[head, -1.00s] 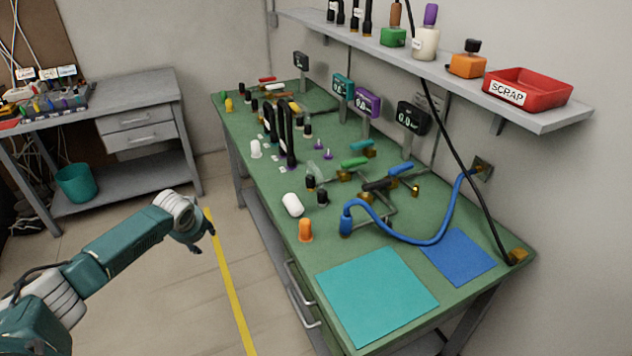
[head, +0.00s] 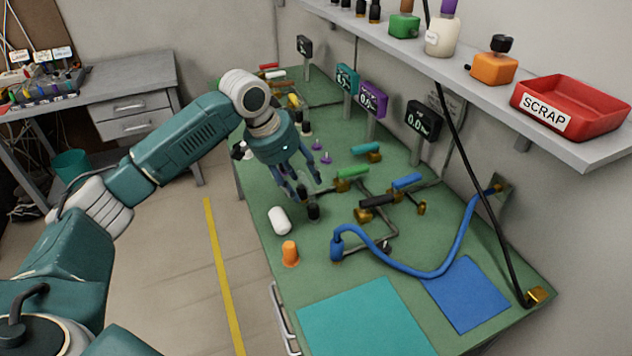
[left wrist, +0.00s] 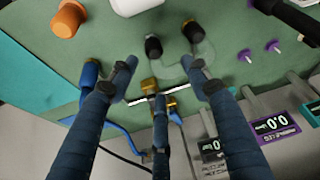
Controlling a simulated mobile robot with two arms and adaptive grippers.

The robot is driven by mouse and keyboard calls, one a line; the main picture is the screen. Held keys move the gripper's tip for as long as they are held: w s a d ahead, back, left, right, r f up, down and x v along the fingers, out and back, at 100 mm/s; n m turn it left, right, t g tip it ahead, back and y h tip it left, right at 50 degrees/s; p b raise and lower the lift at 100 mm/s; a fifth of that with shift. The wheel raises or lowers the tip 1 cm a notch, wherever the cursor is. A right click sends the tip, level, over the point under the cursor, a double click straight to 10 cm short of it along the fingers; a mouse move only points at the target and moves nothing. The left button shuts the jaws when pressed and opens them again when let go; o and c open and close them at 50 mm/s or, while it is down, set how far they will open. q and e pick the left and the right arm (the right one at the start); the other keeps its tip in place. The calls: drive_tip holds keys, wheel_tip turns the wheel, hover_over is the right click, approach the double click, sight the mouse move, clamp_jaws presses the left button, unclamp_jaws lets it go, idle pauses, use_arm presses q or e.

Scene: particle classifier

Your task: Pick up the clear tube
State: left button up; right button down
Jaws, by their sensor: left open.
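The clear tube (left wrist: 203,52) is a faint see-through shape on the green bench, next to two small black-capped pieces (left wrist: 153,46). Its outline is hard to make out, and in the head view my fingers partly cover that spot. My left gripper (head: 303,190) reaches over the bench with its fingers pointing down, close to the tube and the black pieces. In the left wrist view the left gripper (left wrist: 162,72) has its fingers spread apart, with nothing between them that I can see held. My right gripper is not in view.
A white cylinder (head: 279,221) and an orange piece (head: 290,253) stand nearby. Pipework with a green-handled valve (head: 351,172) and a blue hose (head: 437,272) lie to the right. A shelf with a red scrap tray (head: 570,107) overhangs the back. The teal mat (head: 370,322) is clear.

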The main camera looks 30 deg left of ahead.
sight(312, 206)
use_arm(q)
drive_tip(key=f, duration=0.1)
drive_tip(key=d+f, duration=0.1)
drive_tip(key=f, duration=0.1)
drive_tip(key=shift+s+f, duration=0.1)
drive_tip(key=shift+f, duration=0.15)
drive_tip(key=x, duration=0.5)
drive_tip(key=shift+w+f+p, duration=0.15)
drive_tip(key=shift+w+p, duration=0.1)
drive_tip(key=shift+p, duration=0.1)
drive_tip(key=shift+w+f, duration=0.15)
drive_tip(key=shift+f, duration=0.2)
drive_tip(key=shift+c, duration=0.2)
drive_tip(key=c, duration=1.1)
drive_tip(key=shift+r, duration=0.3)
drive_tip(key=shift+w+r, duration=0.2)
drive_tip(key=shift+r, duration=0.25)
drive_tip(key=r, duration=0.9)
drive_tip(key=r+b, duration=0.1)
drive_tip(key=r, duration=0.8)
drive_tip(key=shift+s+d+r, duration=0.1)
drive_tip(key=shift+s+r, duration=0.1)
drive_tip(key=shift+r, duration=0.15)
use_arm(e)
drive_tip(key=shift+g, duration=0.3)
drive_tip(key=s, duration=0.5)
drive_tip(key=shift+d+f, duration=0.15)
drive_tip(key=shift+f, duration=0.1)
